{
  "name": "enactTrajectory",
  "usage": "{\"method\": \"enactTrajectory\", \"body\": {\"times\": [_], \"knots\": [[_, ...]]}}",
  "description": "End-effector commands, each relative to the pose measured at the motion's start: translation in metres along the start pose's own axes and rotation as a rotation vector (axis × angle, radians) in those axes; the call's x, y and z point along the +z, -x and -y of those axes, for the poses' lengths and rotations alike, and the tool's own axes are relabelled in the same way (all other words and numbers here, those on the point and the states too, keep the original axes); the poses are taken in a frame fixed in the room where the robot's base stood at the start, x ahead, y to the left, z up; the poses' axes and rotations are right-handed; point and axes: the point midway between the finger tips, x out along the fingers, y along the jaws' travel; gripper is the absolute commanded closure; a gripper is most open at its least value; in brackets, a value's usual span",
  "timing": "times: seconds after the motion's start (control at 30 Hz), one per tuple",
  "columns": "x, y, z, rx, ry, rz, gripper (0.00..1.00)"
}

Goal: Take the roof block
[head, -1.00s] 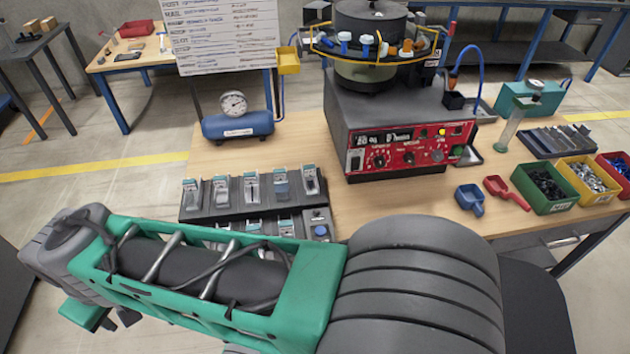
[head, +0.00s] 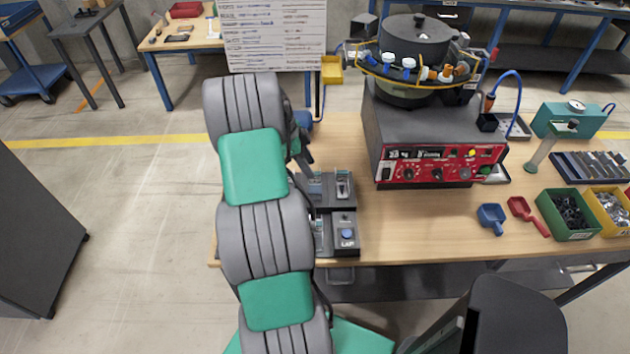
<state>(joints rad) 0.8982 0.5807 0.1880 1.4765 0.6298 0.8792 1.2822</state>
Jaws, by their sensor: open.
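I cannot make out a roof block in the head view. The dark rack (head: 344,215) on the near left of the workbench holds small pieces, and my arm hides most of it. A grey-and-teal piece (head: 343,185) stands in its back row, and a block with a blue round spot (head: 346,235) and a label sits in front. My arm rises across the picture left of the rack.
A bowl feeder (head: 415,55) stands on a grey unit with a red control panel (head: 440,167). A blue scoop (head: 491,217), a red scoop (head: 527,215), a green bin (head: 567,214) and a yellow bin (head: 609,210) lie to the right. Bare wooden bench top (head: 420,225) shows between.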

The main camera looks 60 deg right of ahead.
Motion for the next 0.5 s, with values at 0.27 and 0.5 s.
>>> {"method": "enactTrajectory", "body": {"times": [0.27, 0.5], "knots": [[0.0, -0.039, 0.001, -0.001, 0.003, 0.001, 0.58], [0.001, -0.04, 0.001, -0.002, 0.003, 0.001, 0.61]]}}
